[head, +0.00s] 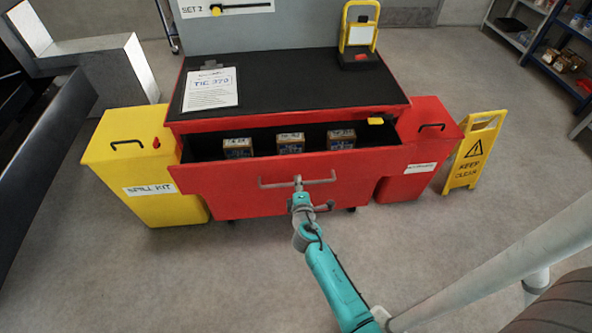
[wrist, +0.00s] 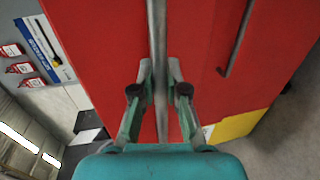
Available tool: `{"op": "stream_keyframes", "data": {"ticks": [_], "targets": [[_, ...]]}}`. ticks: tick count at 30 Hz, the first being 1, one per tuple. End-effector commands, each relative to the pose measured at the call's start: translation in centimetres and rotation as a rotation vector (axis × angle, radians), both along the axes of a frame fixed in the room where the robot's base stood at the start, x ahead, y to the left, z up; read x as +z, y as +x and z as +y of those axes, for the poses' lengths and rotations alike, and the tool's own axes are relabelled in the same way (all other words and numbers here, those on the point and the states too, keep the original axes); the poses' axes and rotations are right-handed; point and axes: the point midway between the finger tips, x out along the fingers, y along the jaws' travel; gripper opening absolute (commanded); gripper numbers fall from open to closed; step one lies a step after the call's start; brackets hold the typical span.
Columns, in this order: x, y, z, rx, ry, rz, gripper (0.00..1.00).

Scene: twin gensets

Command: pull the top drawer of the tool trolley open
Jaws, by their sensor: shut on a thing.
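The red tool trolley (head: 296,75) stands ahead with a black top. Its top drawer (head: 235,178) is pulled out toward me, and its inside shows. Several small boxes sit in it, such as the middle one (head: 290,143). The drawer has a grey bar handle (head: 322,181) across its front. My gripper (head: 298,182) is at the middle of that handle. In the wrist view my gripper (wrist: 160,75) has its two fingers on either side of the grey bar (wrist: 158,40), shut on it, against the red front (wrist: 105,35).
A yellow spill kit bin (head: 140,165) stands left of the trolley and a red bin (head: 415,145) right of it. A yellow floor sign (head: 475,150) stands farther right. A clipboard (head: 211,90) lies on the trolley top. The floor in front is clear around my arm.

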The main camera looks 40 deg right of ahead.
Motion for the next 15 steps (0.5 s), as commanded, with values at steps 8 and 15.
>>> {"op": "stream_keyframes", "data": {"ticks": [8, 15], "targets": [[-0.1, -6.4, 4.4, 0.003, 0.000, 0.004, 0.00], [-0.1, -10.2, 6.9, 0.004, -0.001, 0.003, 0.00]]}}
